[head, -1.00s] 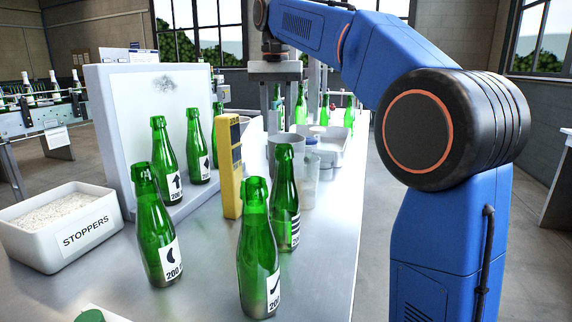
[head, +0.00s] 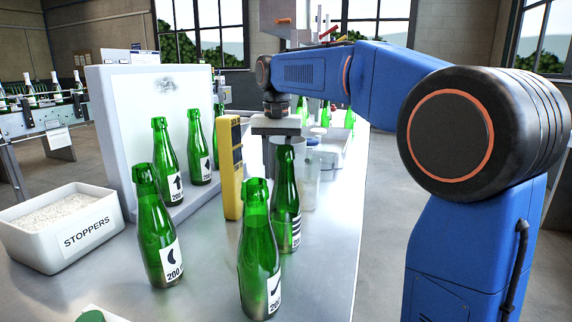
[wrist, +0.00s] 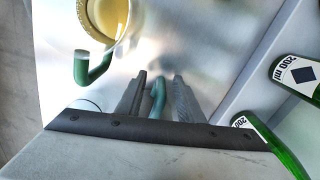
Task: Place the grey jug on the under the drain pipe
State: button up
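My gripper (head: 277,128) points down over the far part of the steel table; its fingers are mostly hidden in the head view. In the wrist view its two dark fingers (wrist: 158,95) stand apart, on either side of a teal handle (wrist: 158,99), with small gaps showing. The vessel this handle belongs to is hidden below my gripper. A grey shape, likely the grey jug (head: 269,153), shows partly under my gripper, behind a green bottle. A second vessel with yellow contents (wrist: 108,15) and a teal handle stands at the wrist view's top. I cannot make out the drain pipe.
Green bottles (head: 258,262) stand at the front, close to a yellow upright device (head: 231,168). A clear cylinder (head: 312,190) stands right of them. A white panel (head: 105,120) and a stoppers bin (head: 45,235) are at left.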

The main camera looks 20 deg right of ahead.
jog(key=shift+f, duration=1.3)
jog(key=shift+c, duration=0.7)
grip_shut()
jog(key=shift+r, duration=0.1)
